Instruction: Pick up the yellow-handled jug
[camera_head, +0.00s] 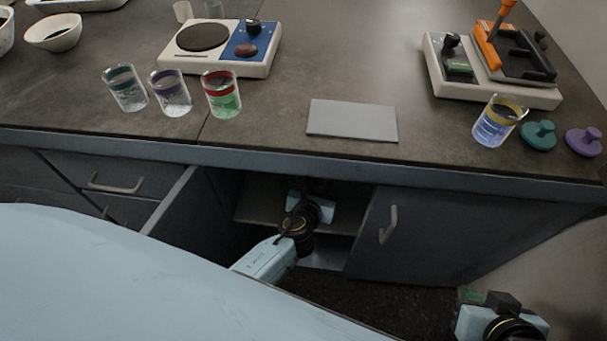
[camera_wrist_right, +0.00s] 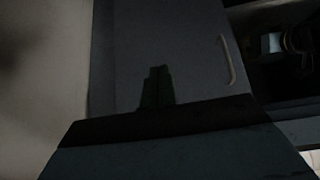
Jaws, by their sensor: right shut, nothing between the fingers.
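No jug with a yellow handle can be made out in either view. My left arm reaches into the open cabinet under the counter. Its gripper (camera_head: 317,187) is at the cabinet opening, with the fingers dark and mostly hidden, so I cannot tell whether it is open or holds anything. My right gripper shows as dark shut fingers (camera_wrist_right: 157,86) in the right wrist view, with nothing between them, in front of a closed cabinet door (camera_wrist_right: 185,45). In the head view the right arm's wrist is at the lower right corner.
The opened cabinet door (camera_head: 175,215) stands left of my left arm; a shelf (camera_head: 262,200) is inside. On the counter are a grey plate (camera_head: 352,120), a hotplate (camera_head: 222,47), an orange-handled device (camera_head: 490,70), a yellow-banded beaker (camera_head: 497,122) and several other beakers.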

